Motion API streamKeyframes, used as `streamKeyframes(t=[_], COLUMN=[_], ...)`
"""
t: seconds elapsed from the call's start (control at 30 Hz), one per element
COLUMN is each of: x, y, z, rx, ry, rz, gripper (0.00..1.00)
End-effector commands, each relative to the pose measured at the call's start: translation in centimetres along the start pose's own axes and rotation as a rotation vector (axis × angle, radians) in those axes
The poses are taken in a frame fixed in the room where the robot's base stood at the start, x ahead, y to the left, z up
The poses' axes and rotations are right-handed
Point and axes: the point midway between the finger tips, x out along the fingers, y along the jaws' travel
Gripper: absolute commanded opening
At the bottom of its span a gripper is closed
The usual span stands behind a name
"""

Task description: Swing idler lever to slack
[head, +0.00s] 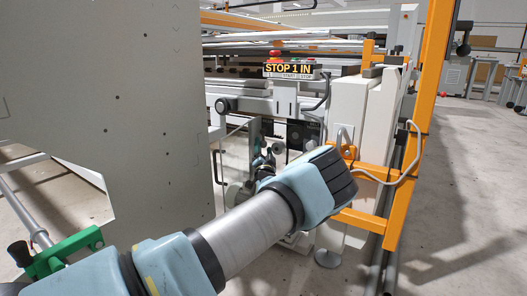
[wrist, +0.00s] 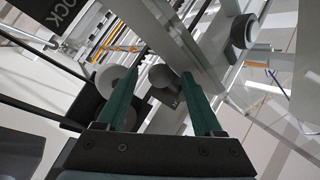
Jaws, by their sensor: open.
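My gripper (wrist: 160,76) is open, with its two dark green fingers apart in the wrist view. A grey rounded roller or knob end (wrist: 162,78) shows between the fingertips; I cannot tell whether it touches them. A second grey round end (wrist: 108,78) shows by the left finger. I cannot make out for certain which part is the idler lever, or its position. In the head view my arm reaches to the machine's end, and my wrist hides most of the gripper and the parts around it.
A large grey panel (head: 100,110) stands close on the left. An orange frame (head: 431,80) with a white cable stands right of my wrist. A sign reading "STOP 1 IN" (head: 289,69) sits above, near a red button (head: 275,54).

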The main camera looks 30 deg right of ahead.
Motion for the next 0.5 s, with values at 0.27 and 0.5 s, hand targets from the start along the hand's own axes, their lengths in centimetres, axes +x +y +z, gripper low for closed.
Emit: streamKeyframes(t=[0.27,0.5], x=[0.03,0.02], y=[-0.01,-0.01], z=[-0.03,-0.03], rx=[0.000,0.000], ry=[0.000,0.000], rz=[0.000,0.000], gripper=[0.63,0.36])
